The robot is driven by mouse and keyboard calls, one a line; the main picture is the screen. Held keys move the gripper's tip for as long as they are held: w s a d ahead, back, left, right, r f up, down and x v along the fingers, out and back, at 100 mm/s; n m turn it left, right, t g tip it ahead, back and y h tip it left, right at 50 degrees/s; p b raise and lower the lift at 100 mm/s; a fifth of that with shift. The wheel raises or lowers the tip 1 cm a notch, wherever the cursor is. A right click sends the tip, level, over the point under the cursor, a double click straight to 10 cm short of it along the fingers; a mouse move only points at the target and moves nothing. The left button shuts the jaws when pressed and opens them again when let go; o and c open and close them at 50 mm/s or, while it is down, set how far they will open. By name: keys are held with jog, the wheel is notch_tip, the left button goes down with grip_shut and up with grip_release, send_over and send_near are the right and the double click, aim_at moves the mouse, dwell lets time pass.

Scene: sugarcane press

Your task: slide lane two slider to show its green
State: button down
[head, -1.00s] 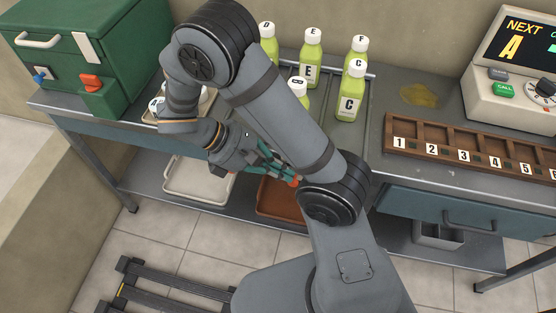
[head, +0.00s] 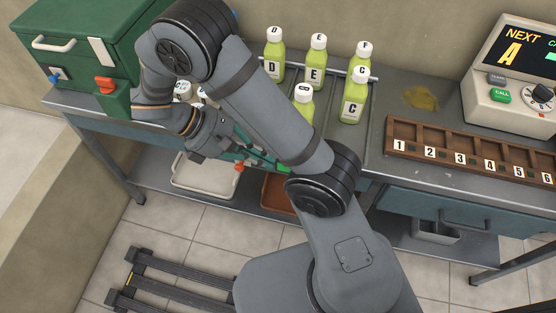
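My gripper (head: 250,153) is at the front edge of the counter, below the bottle lanes. My forearm covers part of it, and its fingertips are too small and hidden to tell whether they are open or shut. A small orange piece (head: 239,167) shows beside the gripper's end. A small green patch (head: 285,167) shows at the counter front, just left of my arm's elbow. I cannot tell which of these belongs to the lane two slider, or whether the gripper touches it. No lane numbers are readable there.
Lettered green bottles, such as C (head: 353,97), E (head: 315,64) and D (head: 274,56), stand in the lanes. A wooden numbered rack (head: 470,150) and a display unit (head: 510,85) are right. A green press (head: 85,45) is left. A white tray (head: 205,180) lies below.

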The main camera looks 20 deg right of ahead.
jog(key=p+v, duration=0.1)
jog(key=v, duration=0.4)
dwell(0.3)
